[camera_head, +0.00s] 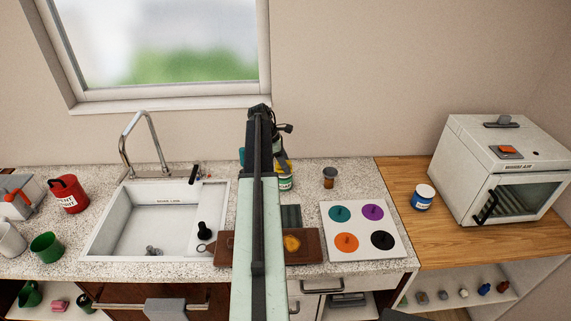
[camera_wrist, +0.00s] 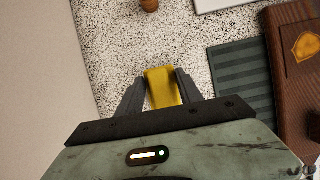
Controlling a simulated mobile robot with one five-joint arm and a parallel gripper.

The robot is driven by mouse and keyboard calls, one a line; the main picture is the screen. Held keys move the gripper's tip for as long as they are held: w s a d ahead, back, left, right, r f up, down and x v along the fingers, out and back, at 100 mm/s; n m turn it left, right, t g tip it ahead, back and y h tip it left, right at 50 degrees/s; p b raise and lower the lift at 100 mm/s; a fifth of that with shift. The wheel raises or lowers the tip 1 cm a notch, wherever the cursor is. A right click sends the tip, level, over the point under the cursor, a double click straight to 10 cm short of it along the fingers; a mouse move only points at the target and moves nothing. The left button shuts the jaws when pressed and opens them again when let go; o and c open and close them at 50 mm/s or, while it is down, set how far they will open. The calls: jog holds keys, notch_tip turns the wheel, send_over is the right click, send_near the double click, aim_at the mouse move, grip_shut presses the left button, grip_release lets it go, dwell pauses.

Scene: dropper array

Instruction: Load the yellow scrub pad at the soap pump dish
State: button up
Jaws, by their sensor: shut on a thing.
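In the wrist view my gripper (camera_wrist: 160,86) is shut on the yellow scrub pad (camera_wrist: 163,88), which shows between its two dark fingers. Speckled counter lies beyond the pad; I cannot tell whether the pad is clear of it. In the head view my arm hides most of the gripper. A patch of yellow (camera_head: 287,165) shows just right of the arm, above a small jar with a green and white label (camera_head: 286,183). I cannot make out the soap pump dish for certain; a teal thing (camera_head: 242,155) is mostly hidden behind the arm.
A ribbed dark mat (camera_wrist: 240,85) and a brown board (camera_wrist: 287,130) lie right of the gripper. A brown jar (camera_head: 329,177) and a white card with coloured discs (camera_head: 361,260) stand right of the arm. The sink (camera_head: 100,235) is at left, a white oven (camera_head: 460,165) at right.

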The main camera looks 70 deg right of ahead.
aim_at(290, 162)
jog(key=shift+f+b, duration=0.95)
dwell(1.5)
notch_tip(290, 162, up, 7)
jog(key=p, duration=0.7)
jog(key=shift+r, duration=0.1)
